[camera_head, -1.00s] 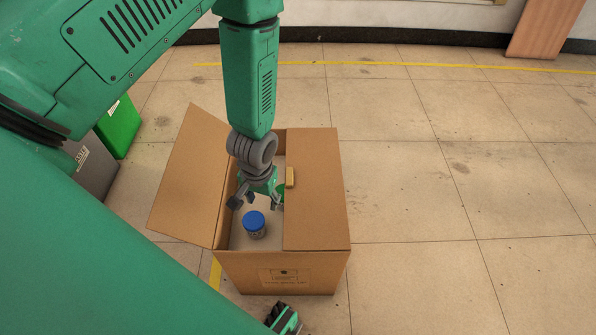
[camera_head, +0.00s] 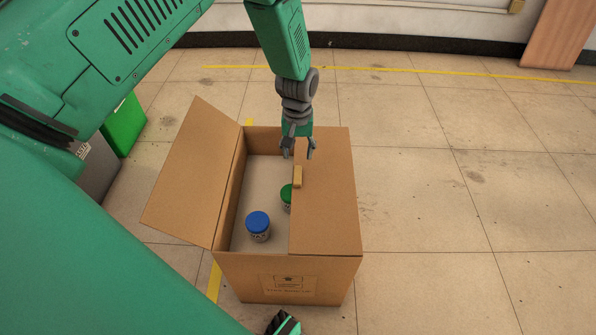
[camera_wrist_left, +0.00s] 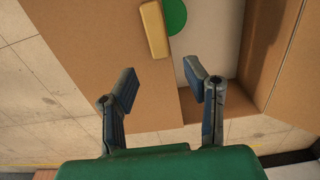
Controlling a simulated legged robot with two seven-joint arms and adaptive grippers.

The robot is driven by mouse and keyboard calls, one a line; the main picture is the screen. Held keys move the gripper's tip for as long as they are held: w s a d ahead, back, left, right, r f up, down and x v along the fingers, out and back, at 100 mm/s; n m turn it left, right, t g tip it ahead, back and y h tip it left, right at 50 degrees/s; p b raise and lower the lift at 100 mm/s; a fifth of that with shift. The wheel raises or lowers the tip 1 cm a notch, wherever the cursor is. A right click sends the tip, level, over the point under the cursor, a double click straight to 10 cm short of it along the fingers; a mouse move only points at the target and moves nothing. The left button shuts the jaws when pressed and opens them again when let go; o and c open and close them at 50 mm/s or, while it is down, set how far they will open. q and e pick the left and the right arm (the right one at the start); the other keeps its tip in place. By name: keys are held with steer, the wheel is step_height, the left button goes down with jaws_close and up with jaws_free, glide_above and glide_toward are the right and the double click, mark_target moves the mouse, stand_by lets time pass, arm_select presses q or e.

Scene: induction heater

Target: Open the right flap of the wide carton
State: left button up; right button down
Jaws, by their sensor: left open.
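The wide carton (camera_head: 240,280) stands on the floor with its left flap (camera_head: 190,175) folded outward. Its right flap (camera_head: 328,205) lies flat across the right half of the opening. A small tan tab (camera_head: 298,177) sits at the flap's inner edge; it also shows in the left wrist view (camera_wrist_left: 154,30). My left gripper (camera_head: 299,152) is open and empty above the carton's far part, beyond the tab. In the left wrist view the open fingers (camera_wrist_left: 165,88) point toward the flap's inner edge. My right gripper (camera_head: 284,324) shows only partly at the bottom edge.
Inside the carton stand a blue-lidded jar (camera_head: 258,228) and a green-lidded jar (camera_head: 287,198), partly under the flap. A green bin (camera_head: 125,125) and a grey box (camera_head: 96,165) stand at left. The floor right of the carton is clear.

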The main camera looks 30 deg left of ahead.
mark_target(297, 168)
arm_select(q)
step_height(297, 168, down, 5)
steer(key=shift+f+b, duration=0.1)
steer(key=shift+b, duration=0.65)
steer(key=shift+f, duration=0.65)
jaws_close()
